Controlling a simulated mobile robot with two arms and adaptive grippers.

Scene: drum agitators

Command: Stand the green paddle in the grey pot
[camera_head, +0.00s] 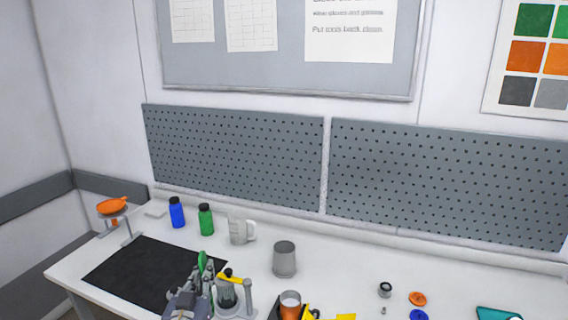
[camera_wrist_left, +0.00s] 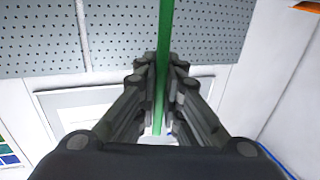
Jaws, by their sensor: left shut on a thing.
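The green paddle (camera_head: 202,260) stands roughly upright in my left gripper (camera_head: 204,278), at the lower middle left of the head view. In the left wrist view the paddle's green shaft (camera_wrist_left: 164,40) runs between the two dark fingers of the gripper (camera_wrist_left: 162,70), which is shut on it. The paddle's lower end is hidden in the head view. The grey pot (camera_head: 285,260) stands upright on the bench, to the right of and farther back than my left gripper, apart from the paddle. My right gripper is not in view.
A stand with a yellow arm (camera_head: 231,277) is close to the right of my left gripper. An orange cup (camera_head: 290,306) stands in front of the grey pot. A clear jug (camera_head: 238,230), a green bottle (camera_head: 206,220) and a blue bottle (camera_head: 177,213) stand behind. A black mat (camera_head: 130,272) lies left.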

